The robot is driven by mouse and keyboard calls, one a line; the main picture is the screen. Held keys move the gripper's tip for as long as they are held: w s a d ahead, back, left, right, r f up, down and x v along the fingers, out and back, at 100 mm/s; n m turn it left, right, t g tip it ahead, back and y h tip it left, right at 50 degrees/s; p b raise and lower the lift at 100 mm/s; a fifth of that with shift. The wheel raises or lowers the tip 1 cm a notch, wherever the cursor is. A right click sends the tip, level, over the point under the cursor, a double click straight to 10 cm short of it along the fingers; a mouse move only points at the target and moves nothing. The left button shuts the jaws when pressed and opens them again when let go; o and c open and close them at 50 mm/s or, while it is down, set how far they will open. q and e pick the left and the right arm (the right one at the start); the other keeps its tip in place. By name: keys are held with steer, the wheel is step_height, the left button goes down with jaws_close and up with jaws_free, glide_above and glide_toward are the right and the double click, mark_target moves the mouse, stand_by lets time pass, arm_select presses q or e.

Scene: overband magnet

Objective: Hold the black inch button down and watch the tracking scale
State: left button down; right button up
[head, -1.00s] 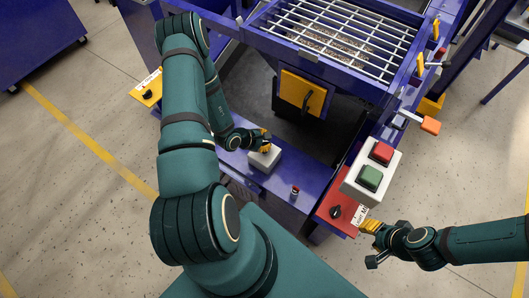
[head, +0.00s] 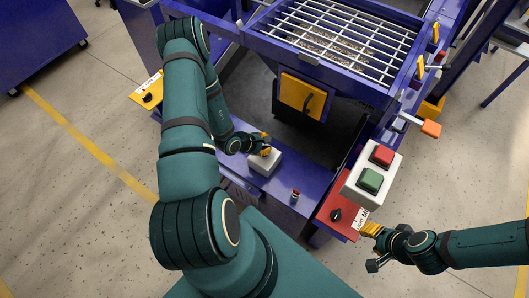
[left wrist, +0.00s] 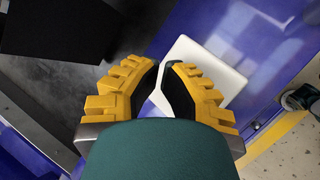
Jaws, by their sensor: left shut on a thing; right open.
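A pale grey button box (head: 266,163) stands on the blue ledge and also shows in the left wrist view (left wrist: 222,65). My left gripper (head: 265,149) is over its top, fingers pointing down onto it. In the left wrist view its yellow fingers (left wrist: 165,68) come together at the tips with dark pads. The black inch button is hidden by the fingertips, so I cannot see how far down it is. My right gripper (head: 369,230) is open, beside the red panel. I cannot make out a readable tracking scale; an orange block (head: 431,129) sticks out at the right side.
A grey box with a red button (head: 382,156) and a green button (head: 370,180) stands at the right. A red panel (head: 337,214) carries a black knob. A small red button (head: 295,193) is on the ledge. A white grating (head: 335,38) lies behind.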

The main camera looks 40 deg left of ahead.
stand_by(0.5)
arm_select(q)
steer(key=shift+f+b, duration=0.45)
steer(key=shift+f+b, duration=0.45)
steer(key=shift+f, duration=0.05)
stand_by(0.6)
steer(key=shift+r, duration=0.1)
stand_by(3.6)
steer(key=shift+r+p, duration=0.65)
steer(key=shift+r, duration=0.25)
steer(key=shift+r+p, duration=1.65)
steer(key=shift+r, duration=0.8)
